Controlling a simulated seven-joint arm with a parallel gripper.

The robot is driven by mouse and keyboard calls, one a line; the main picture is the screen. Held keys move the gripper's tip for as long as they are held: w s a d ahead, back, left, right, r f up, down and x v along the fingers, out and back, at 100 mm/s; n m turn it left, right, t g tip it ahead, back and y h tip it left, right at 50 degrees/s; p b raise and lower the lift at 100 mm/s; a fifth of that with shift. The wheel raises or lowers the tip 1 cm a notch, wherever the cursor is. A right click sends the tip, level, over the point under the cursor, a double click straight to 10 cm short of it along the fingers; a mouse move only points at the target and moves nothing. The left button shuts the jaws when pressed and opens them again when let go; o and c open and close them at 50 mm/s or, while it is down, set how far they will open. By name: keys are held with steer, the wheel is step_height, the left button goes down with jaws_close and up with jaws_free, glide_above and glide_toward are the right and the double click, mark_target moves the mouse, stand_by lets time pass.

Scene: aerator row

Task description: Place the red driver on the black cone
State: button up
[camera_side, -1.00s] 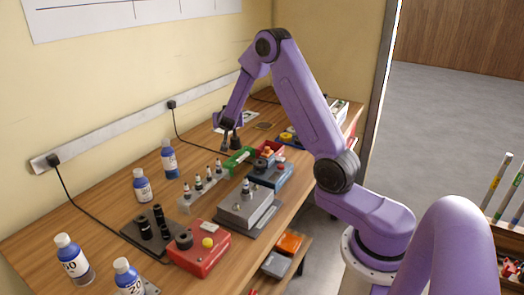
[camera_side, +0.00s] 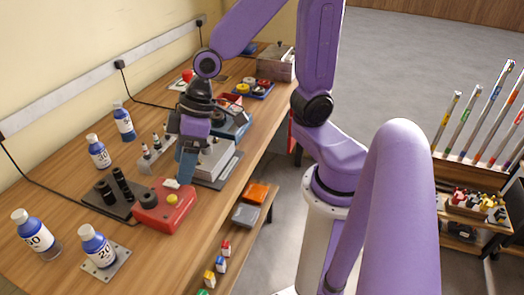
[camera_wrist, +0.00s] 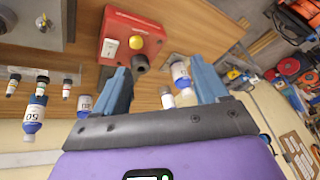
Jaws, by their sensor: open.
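A red box (camera_side: 165,210) stands on the bench with a black round cone-like part (camera_side: 148,199) and a yellow knob on top. In the wrist view, the red box (camera_wrist: 128,32) shows a white switch, the yellow knob (camera_wrist: 135,42) and the black part (camera_wrist: 141,63). No separate red driver can be made out; I cannot tell whether the box is it. My gripper (camera_side: 186,180) hangs just behind the box with blue fingers pointing down. In the wrist view my gripper (camera_wrist: 160,68) is open, fingers apart, with nothing held between them.
Black cylinders (camera_side: 121,184) stand on a dark plate left of the red box. White-capped blue bottles (camera_side: 97,245) stand near the front left. A grey metal unit (camera_side: 215,160) is close behind my gripper. A row of small vials (camera_side: 156,144) stands on the bench's wall side.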

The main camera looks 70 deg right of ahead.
steer(key=s+d+n+g+h, duration=0.1)
steer(key=s+d+n, duration=0.1)
steer(key=s, duration=0.5)
steer(key=s+d+n+g+h, duration=0.1)
steer(key=s+d+n+h, duration=0.1)
steer(key=s+d, duration=0.3)
steer(key=shift+s+d+r+n+h, duration=0.15)
steer(key=shift+s+d+n+h, duration=0.25)
steer(key=shift+s, duration=0.5)
steer(key=shift+a, duration=0.1)
